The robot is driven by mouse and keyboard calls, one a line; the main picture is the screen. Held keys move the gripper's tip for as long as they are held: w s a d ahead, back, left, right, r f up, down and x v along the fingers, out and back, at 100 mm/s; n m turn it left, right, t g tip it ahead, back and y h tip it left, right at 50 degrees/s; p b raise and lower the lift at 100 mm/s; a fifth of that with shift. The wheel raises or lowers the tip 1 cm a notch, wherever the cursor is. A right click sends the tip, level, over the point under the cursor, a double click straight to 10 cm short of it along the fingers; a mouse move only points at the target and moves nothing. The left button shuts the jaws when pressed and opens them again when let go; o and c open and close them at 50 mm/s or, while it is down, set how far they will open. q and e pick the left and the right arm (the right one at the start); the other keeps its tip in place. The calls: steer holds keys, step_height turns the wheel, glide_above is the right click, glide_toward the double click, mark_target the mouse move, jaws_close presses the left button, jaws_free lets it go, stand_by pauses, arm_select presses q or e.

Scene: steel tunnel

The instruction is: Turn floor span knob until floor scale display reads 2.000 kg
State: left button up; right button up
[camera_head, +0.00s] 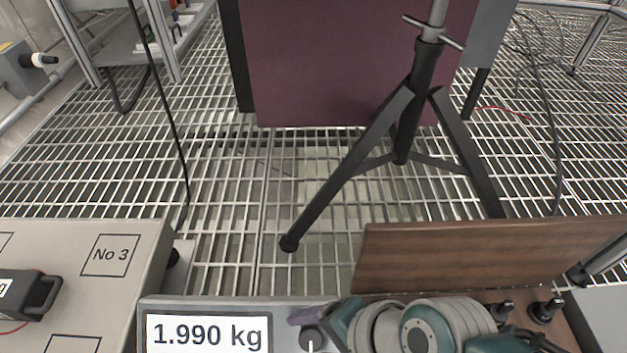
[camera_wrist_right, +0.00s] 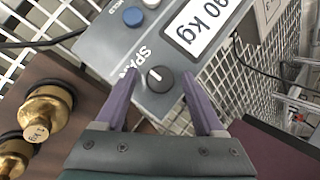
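The floor scale display (camera_head: 206,334) reads 1.990 kg in the head view. Part of it, ending in "90 kg", shows in the right wrist view (camera_wrist_right: 199,22). The round dark span knob (camera_wrist_right: 160,79), with a white pointer line, sits on the grey panel beside the word SPAN. It also shows at the bottom of the head view (camera_head: 311,340), partly cut off. My right gripper (camera_wrist_right: 159,74) is open, with one purple finger on each side of the knob and visible gaps between. Whether the fingertips touch the panel cannot be told. My left gripper is not in view.
A blue button (camera_wrist_right: 133,16) is beside the knob. Brass weights (camera_wrist_right: 46,112) stand on a brown board. A wooden panel (camera_head: 480,256) stands behind my right arm. A black tripod (camera_head: 405,130) stands on the grating. A board marked No 3 (camera_head: 108,262) is at left.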

steer(key=shift+r, duration=0.1)
steer(key=p+v, duration=0.9)
steer(key=shift+d+r, duration=0.25)
steer(key=shift+r, duration=0.05)
steer(key=shift+s, duration=0.1)
